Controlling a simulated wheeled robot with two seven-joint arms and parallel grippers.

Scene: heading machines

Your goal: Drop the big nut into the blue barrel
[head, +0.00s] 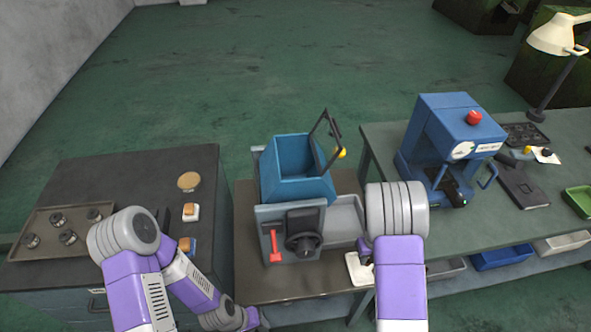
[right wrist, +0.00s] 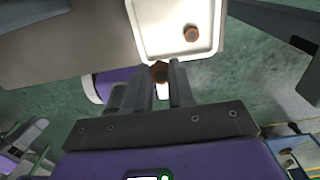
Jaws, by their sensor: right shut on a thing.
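A brown hex nut (right wrist: 160,72) is between the fingertips of my right gripper (right wrist: 157,82) in the right wrist view, and the gripper is shut on it. A second brown nut (right wrist: 191,33) lies in the white tray (right wrist: 146,38), just beyond the fingertips. In the head view the white tray (head: 355,268) is partly hidden by my right arm, and the held nut cannot be made out. The blue barrel (head: 298,189), open at the top, sits on the middle machine, left of my right arm.
A hinged black frame (head: 328,138) stands at the barrel's right side. The machine front has a red lever (head: 273,245) and a black knob (head: 303,241). A blue press (head: 446,140) stands on the right bench. A tray with several round parts (head: 45,218) lies on the left cabinet.

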